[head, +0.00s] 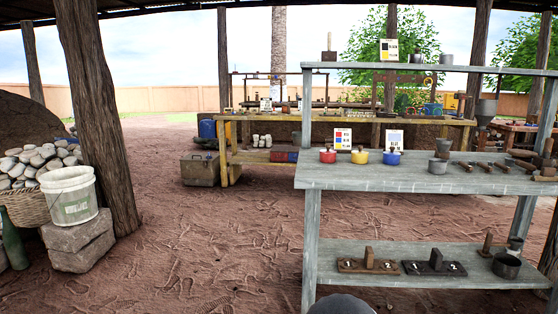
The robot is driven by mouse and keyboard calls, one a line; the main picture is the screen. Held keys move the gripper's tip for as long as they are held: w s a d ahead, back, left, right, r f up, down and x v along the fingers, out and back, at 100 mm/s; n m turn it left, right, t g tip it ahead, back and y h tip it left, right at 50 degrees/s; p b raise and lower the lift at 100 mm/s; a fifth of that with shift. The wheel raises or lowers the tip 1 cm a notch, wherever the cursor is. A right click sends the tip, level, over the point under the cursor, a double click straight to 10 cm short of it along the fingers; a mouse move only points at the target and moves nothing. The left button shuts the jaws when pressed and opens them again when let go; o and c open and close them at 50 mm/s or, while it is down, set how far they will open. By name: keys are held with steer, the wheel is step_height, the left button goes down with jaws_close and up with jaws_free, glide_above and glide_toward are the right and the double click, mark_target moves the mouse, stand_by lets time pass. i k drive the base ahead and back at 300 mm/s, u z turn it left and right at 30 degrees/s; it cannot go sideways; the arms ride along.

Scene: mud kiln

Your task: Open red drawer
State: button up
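A small red front (279,157), which looks like a drawer face, sits low under the yellow wooden bench (232,117) in the middle distance. It lies just left of the grey shelf's post, with a darker, bluish part beside it. It is too small and far to tell its handle or whether it stands open. My gripper is not in view. A dark rounded shape at the bottom edge may be part of my body.
A grey shelf unit (400,174) with red, yellow and blue pots stands close on the right. A brown chest (200,170) stands left of the bench. A white bucket (69,195) on stone blocks and a wooden post (95,115) stand left. Dirt floor (210,240) between is clear.

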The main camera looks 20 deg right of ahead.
mark_target(274, 156)
steer(key=z, duration=0.1)
steer(key=i, duration=5.45)
steer(key=z, duration=1.6)
steer(key=i, duration=1.75)
steer(key=u, duration=1.85)
